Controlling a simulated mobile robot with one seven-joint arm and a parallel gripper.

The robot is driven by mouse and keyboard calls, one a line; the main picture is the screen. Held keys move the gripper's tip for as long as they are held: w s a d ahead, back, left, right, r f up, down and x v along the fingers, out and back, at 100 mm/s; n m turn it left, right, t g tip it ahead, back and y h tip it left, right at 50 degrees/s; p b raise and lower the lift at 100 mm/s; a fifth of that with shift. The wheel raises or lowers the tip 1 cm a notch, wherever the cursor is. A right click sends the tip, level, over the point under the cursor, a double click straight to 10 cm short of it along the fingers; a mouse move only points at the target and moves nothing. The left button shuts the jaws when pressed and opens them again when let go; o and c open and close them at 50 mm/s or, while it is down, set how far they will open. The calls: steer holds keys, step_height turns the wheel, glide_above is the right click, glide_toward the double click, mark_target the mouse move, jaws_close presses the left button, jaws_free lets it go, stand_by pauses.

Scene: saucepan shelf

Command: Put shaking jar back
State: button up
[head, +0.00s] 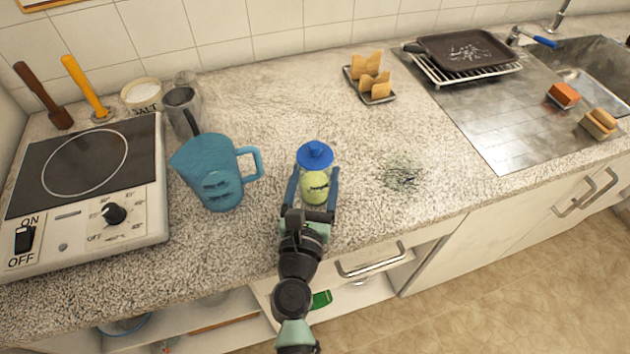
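The shaking jar (315,187) is a small clear jar with a blue lid and yellow-green contents, upright near the front of the counter in the head view. My gripper (314,188) reaches over the counter's front edge from below. Its two blue fingers are on the left and right sides of the jar and appear shut on it. I cannot tell whether the jar's base touches the counter or is slightly above it.
A blue measuring jug (212,175) stands close left, with a grey pot (182,112) behind it. A hob (85,190) is at far left. Dark green bits (400,176) lie right of the jar. Below, an open shelf (190,322) and a drawer handle (372,262) show.

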steer(key=shift+f, duration=0.1)
steer(key=o, duration=1.4)
steer(key=shift+r, duration=0.3)
steer(key=s, duration=0.3)
steer(key=s+a+b, duration=0.1)
steer(key=s, duration=0.7)
steer(key=shift+a+f+b, duration=0.2)
steer(key=shift+a+b, duration=0.2)
steer(key=shift+s+a+r, duration=0.1)
steer(key=shift+s, duration=0.4)
